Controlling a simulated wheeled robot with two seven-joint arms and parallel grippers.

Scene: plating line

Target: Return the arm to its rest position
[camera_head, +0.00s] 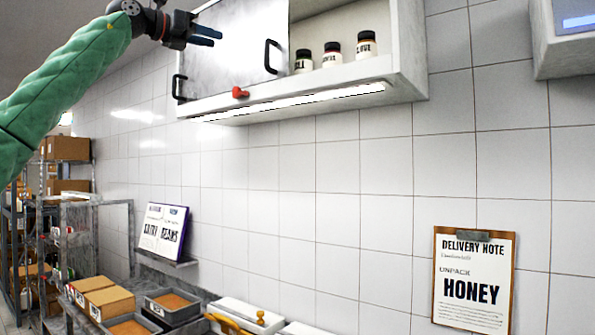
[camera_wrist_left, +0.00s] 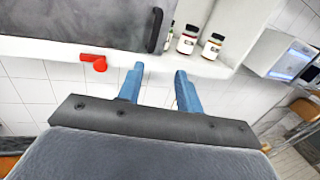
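My left arm in its green sleeve comes in from the left in the head view. Its gripper (camera_head: 208,37) is raised in front of the wall cabinet's grey door. In the left wrist view the two blue fingers (camera_wrist_left: 159,72) stand apart with nothing between them, so the gripper is open and empty. The fingers point toward the cabinet's lower edge, between a red knob (camera_wrist_left: 95,62) and the jars (camera_wrist_left: 188,40). My right gripper is in neither view.
The wall cabinet (camera_head: 410,60) is open on its right side, with three dark-lidded jars (camera_head: 332,55) on its shelf. A clipboard reading "HONEY" (camera_head: 474,278) hangs at lower right. Below are cardboard boxes (camera_head: 108,302), a bin (camera_head: 172,305) and a purple-edged sign (camera_head: 163,230).

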